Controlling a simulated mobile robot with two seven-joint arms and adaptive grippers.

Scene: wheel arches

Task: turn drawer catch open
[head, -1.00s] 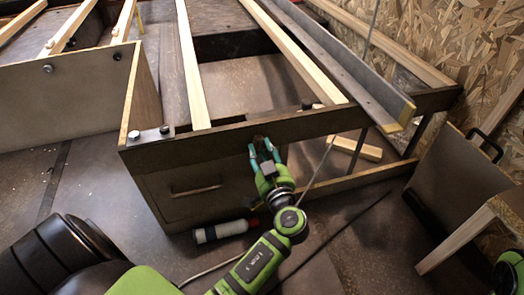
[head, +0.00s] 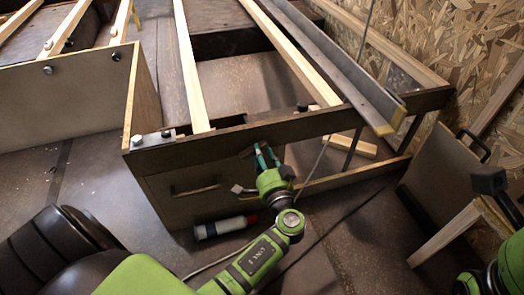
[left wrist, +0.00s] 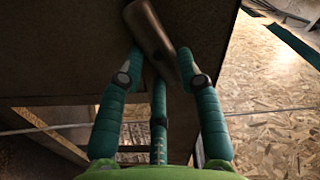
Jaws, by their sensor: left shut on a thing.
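The drawer front (head: 170,195) with its dark bar handle (head: 195,190) is in the low cabinet under the frame's near rail, and looks shut. The catch is a dark, worn bar at the top right of the drawer; its end shows in the head view (head: 247,153). In the left wrist view the catch (left wrist: 150,30) sits tilted between the teal fingers. My left gripper (head: 264,153) is shut on it, with the wrist rolled; its fingers also show in the left wrist view (left wrist: 162,75). My right gripper's fingers are not visible.
A white-and-dark cylinder (head: 222,228) lies on the floor below the drawer. Wooden slats and a grey metal beam (head: 345,75) cross the frame above. A board with a black handle (head: 473,145) leans at the right. Floor in front is partly clear.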

